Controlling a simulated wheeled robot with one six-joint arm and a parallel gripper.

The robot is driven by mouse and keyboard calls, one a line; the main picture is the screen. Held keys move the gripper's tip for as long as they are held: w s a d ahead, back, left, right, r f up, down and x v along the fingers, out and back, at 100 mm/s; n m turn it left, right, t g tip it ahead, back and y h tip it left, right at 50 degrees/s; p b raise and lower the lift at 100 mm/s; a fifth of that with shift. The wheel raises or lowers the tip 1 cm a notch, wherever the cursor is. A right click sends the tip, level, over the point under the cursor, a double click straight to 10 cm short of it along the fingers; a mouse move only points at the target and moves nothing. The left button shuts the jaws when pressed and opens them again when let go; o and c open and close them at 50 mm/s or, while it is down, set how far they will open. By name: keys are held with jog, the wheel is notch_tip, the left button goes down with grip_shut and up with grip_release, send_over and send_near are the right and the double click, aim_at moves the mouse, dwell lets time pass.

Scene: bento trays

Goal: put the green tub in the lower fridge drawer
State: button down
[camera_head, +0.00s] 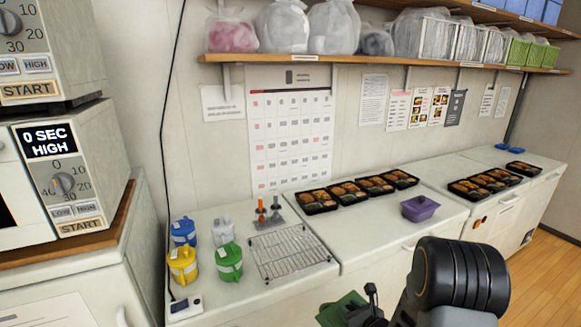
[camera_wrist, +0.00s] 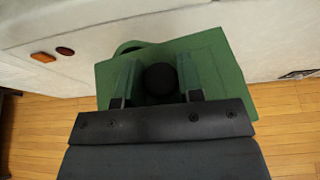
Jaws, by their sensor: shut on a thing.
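My gripper (camera_wrist: 160,84) is shut on the green tub (camera_wrist: 216,62), whose flat green surface fills the middle of the wrist view. Part of the tub is hidden behind my jaws and a dark round knob. In the head view the green tub (camera_head: 338,309) shows at the bottom, partly cut off and partly covered by my arm. It is held in front of the white counter units, apart from the counter top. A white front (camera_wrist: 60,28) with an orange and a dark round fitting lies behind it in the wrist view. I cannot make out an open drawer.
A purple tub (camera_head: 419,208) stands on the counter near several black bento trays (camera_head: 375,184). A wire rack (camera_head: 290,252) and several coloured jugs (camera_head: 230,262) stand to the left. The wooden floor (camera_wrist: 40,130) looks clear.

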jog(key=shift+m+t+h, duration=0.5)
jog(key=shift+m+h, duration=0.3)
jog(key=shift+h, duration=0.1)
jog(key=r, duration=0.1)
jog(key=w+r, duration=0.1)
jog(key=r, duration=0.3)
jog(key=shift+w+d, duration=0.25)
jog(key=shift+d, duration=0.15)
notch_tip(320, 180, up, 6)
jog(key=a, duration=0.1)
jog(key=shift+w+a+r, duration=0.15)
jog(key=shift+w+a, duration=0.2)
jog(key=shift+w, duration=0.1)
jog(key=shift+d, duration=0.1)
